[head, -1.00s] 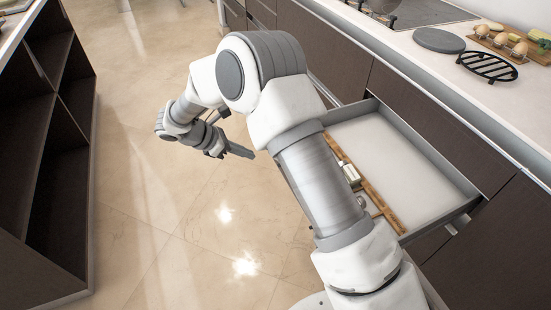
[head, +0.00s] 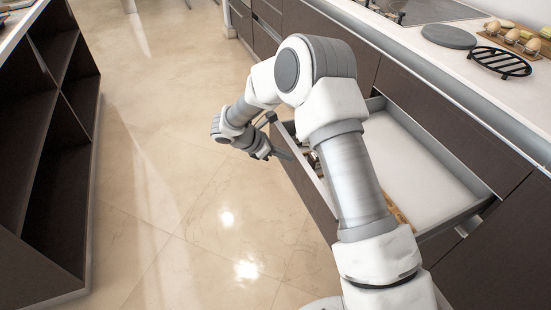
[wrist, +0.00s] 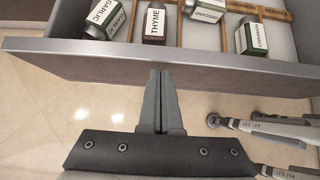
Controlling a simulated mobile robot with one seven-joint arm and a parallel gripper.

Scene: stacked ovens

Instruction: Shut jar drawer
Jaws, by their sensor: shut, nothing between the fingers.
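The jar drawer (head: 430,160) is pulled out from the cabinet, with a pale inside and grey side walls. Its dark front panel (wrist: 230,77) spans the wrist view below a grey top rim. Jars lie inside: garlic (wrist: 103,18), thyme (wrist: 155,22) and a cinnamon-labelled one (wrist: 250,36), among wooden dividers. My gripper (wrist: 160,72) is shut and empty, its fingertips over the front panel just under the rim; I cannot tell whether they touch it. In the head view my gripper (head: 283,154) is at the drawer's outer side, and my arm hides part of the drawer.
The counter above holds a round grey plate (head: 448,37), a black trivet (head: 500,62) and a board with eggs (head: 512,36). An open dark shelf unit (head: 50,150) stands at the left. The tiled floor (head: 170,200) between is clear.

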